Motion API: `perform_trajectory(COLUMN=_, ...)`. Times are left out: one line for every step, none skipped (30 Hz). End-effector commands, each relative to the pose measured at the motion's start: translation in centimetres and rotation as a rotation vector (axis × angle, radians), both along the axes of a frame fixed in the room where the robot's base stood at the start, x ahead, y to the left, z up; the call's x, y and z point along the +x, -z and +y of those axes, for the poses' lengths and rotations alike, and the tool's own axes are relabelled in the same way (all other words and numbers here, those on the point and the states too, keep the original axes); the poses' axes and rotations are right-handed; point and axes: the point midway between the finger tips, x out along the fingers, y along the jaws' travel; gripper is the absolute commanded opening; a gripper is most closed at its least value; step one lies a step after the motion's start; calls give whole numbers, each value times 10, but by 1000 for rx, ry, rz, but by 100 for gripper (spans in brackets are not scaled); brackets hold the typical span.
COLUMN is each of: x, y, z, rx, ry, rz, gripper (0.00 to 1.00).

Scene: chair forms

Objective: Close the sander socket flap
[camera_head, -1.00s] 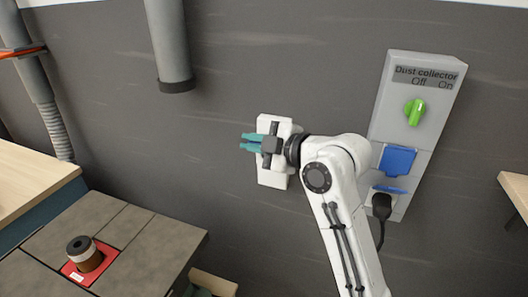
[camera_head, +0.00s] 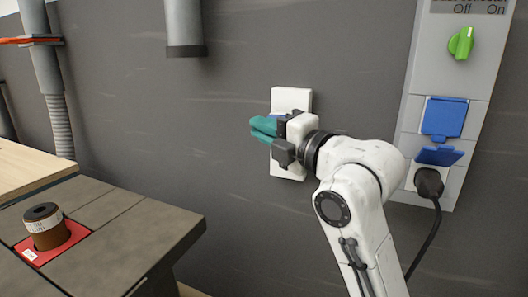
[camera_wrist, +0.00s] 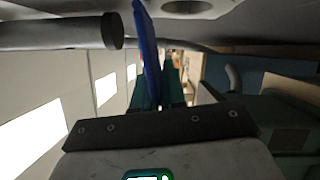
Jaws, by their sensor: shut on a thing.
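In the head view a white wall socket box (camera_head: 290,99) is on the grey wall, partly covered by my gripper (camera_head: 266,128). My gripper's teal fingers lie close together in front of it, pointing left. In the wrist view a thin blue flap (camera_wrist: 150,55) stands edge-on between the teal fingers of my gripper (camera_wrist: 160,90), which is shut on it. The flap is hidden in the head view, so I cannot tell its exact angle to the box.
To the right is a grey dust collector panel (camera_head: 415,110) with a green knob (camera_head: 461,43), a blue flap (camera_head: 444,117), a lower raised blue flap (camera_head: 439,156) and a black plug (camera_head: 429,182). A worktable (camera_head: 135,232) stands at lower left. A grey pipe (camera_head: 185,25) hangs above.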

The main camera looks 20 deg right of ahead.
Motion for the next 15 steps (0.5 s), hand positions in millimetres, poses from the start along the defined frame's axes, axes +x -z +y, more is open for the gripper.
perform_trajectory(x=1, y=14, z=-2, rx=-27, ry=2, rz=-28, gripper=0)
perform_trajectory(x=1, y=15, z=-2, rx=-44, ry=3, rz=-45, gripper=0)
perform_trajectory(x=1, y=18, z=-2, rx=-66, ry=3, rz=-69, gripper=0)
perform_trajectory(x=2, y=19, z=-2, rx=-84, ry=2, rz=-88, gripper=0)
perform_trajectory(x=2, y=20, z=-3, rx=-100, ry=2, rz=-106, gripper=0)
perform_trajectory(x=2, y=22, z=-4, rx=-122, ry=2, rz=-129, gripper=0)
perform_trajectory(x=3, y=23, z=-4, rx=-139, ry=2, rz=-148, gripper=0)
perform_trajectory(x=3, y=24, z=-4, rx=-156, ry=2, rz=-166, gripper=0)
perform_trajectory(x=4, y=26, z=-5, rx=-179, ry=3, rz=-189, gripper=0)
perform_trajectory(x=4, y=27, z=-6, rx=-196, ry=3, rz=-208, gripper=0)
perform_trajectory(x=5, y=29, z=-6, rx=-213, ry=3, rz=-225, gripper=0)
perform_trajectory(x=6, y=30, z=-6, rx=-234, ry=2, rz=-250, gripper=0)
perform_trajectory(x=6, y=32, z=-7, rx=-253, ry=3, rz=-268, gripper=0)
perform_trajectory(x=7, y=33, z=-8, rx=-270, ry=3, rz=-285, gripper=0)
perform_trajectory(x=8, y=34, z=-8, rx=-291, ry=3, rz=-310, gripper=0)
